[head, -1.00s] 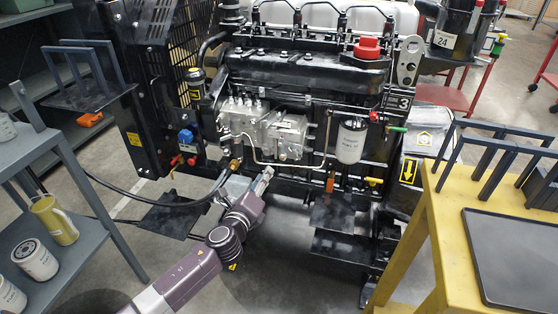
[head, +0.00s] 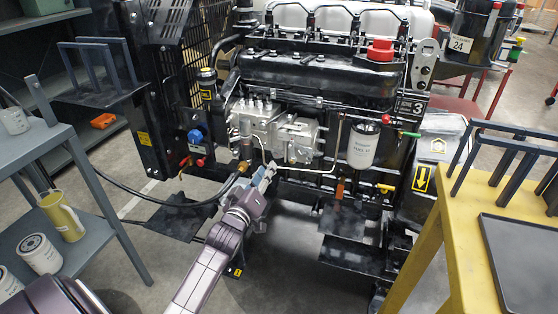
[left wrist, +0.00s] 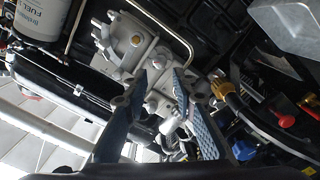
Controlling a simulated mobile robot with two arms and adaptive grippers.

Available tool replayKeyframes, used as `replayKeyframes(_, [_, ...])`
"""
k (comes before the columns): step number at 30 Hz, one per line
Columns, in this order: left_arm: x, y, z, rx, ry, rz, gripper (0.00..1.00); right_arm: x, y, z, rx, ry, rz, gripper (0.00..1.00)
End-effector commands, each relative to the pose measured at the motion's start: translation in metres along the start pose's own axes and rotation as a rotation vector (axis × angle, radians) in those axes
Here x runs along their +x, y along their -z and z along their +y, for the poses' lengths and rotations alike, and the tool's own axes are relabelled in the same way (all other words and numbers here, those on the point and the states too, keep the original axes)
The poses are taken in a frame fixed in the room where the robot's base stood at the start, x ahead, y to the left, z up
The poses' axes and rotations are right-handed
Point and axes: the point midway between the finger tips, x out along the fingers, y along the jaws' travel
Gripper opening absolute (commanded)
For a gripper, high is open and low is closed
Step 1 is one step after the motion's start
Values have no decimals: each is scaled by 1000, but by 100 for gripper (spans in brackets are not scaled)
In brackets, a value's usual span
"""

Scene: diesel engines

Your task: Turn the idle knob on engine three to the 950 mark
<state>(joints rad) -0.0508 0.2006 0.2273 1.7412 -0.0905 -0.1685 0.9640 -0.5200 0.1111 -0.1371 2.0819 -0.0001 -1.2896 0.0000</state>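I cannot clearly pick out the idle knob or a 950 mark. My left gripper (head: 264,172) is just below the pump, pointing up at it. In the left wrist view its two blue-padded fingers (left wrist: 160,82) are apart, with grey pump parts visible between and beyond them. My right gripper is not in view.
A metal fuel pipe (head: 300,168) and a brass-ended black hose (head: 225,190) run close to my left gripper. A white fuel filter (head: 362,147) hangs to the right. A yellow table (head: 450,235) stands at right, a grey shelf cart (head: 92,215) at left.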

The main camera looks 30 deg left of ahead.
Motion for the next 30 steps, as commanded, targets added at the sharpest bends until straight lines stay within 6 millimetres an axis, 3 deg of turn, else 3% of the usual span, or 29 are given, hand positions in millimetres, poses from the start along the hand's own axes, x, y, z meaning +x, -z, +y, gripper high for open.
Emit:
replayKeyframes(13, [64,-1,1,6,-2,-1,25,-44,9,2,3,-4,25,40])
replayKeyframes(24, [71,0,1,7,-1,-2,25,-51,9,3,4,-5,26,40])
replayKeyframes(30, [71,0,1,8,-1,-2,4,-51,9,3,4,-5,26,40])
